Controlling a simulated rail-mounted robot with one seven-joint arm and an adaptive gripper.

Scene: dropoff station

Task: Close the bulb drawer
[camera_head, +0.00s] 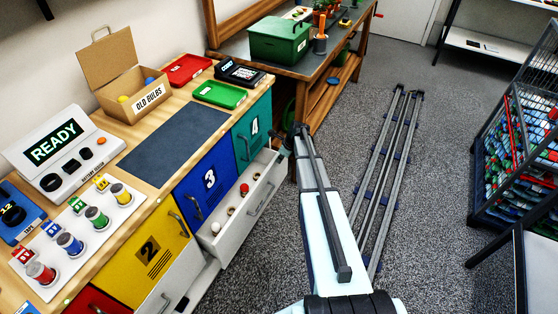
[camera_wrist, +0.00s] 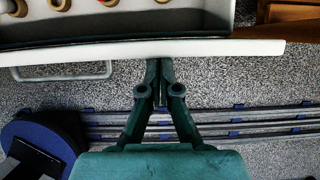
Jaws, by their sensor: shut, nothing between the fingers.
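The white bulb drawer (camera_head: 237,226) stands pulled out below the blue and teal cabinet fronts. Several small bulbs (camera_head: 230,211) lie in it, one with a red top. The drawer's front panel also shows across the top of the wrist view (camera_wrist: 230,47), with its metal handle (camera_wrist: 62,74) to the left. My gripper (camera_wrist: 160,66) is shut and empty. Its fingertips are at the outer face of the drawer front, right of that handle; whether they touch it I cannot tell. In the head view my gripper (camera_head: 286,146) is at the drawer's far end, partly hidden by my arm.
Another white drawer front (camera_head: 166,290) is below the yellow cabinet front (camera_head: 150,258). A wooden bench (camera_head: 322,72) stands beyond the drawer's far end. The floor rails (camera_head: 385,165) run to the right. A wire cage (camera_head: 515,140) stands at far right, with clear carpet between.

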